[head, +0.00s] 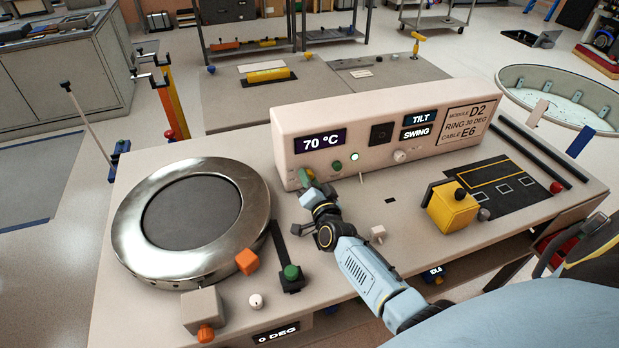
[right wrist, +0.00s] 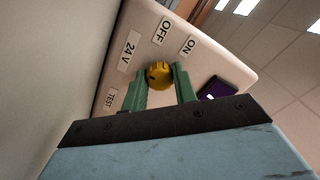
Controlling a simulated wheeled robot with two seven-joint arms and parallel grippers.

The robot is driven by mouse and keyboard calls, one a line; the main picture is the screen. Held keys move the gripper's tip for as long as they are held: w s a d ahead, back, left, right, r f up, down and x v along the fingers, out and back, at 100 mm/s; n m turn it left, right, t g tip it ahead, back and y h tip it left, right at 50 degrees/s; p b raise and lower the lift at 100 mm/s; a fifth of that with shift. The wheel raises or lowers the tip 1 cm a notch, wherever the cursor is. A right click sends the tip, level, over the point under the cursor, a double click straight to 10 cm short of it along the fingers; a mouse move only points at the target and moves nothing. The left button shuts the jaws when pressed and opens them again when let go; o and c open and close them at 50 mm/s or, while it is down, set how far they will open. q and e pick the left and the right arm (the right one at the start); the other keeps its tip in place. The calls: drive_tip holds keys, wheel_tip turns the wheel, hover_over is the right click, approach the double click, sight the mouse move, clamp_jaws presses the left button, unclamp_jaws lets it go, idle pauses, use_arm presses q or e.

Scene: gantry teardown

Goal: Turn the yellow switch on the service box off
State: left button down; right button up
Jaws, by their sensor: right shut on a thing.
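The service box (head: 385,130) is a long cream box with a 70 °C display on its front. In the right wrist view, its end face (right wrist: 115,62) carries the yellow switch (right wrist: 158,74), a round knob with OFF and ON labels beside it. I cannot tell which label the knob points to. The head view does not show the knob. My right gripper (head: 306,178) is at the box's left end. Its green fingers (right wrist: 160,77) are shut on the yellow switch, one on each side. My left gripper is not in view.
A metal ring (head: 135,244) lies on the table left of the box. An orange block (head: 247,261), a green-topped button (head: 291,272) and a yellow block (head: 451,208) stand in front. The end face also has 24 V and TEST labels.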

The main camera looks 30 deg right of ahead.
drive_tip(key=shift+n, duration=0.5)
drive_tip(key=o, duration=1)
drive_tip(key=p+v, duration=0.2)
drive_tip(key=v, duration=1.1)
drive_tip(key=shift+s+a, duration=0.1)
drive_tip(key=shift+s, duration=0.1)
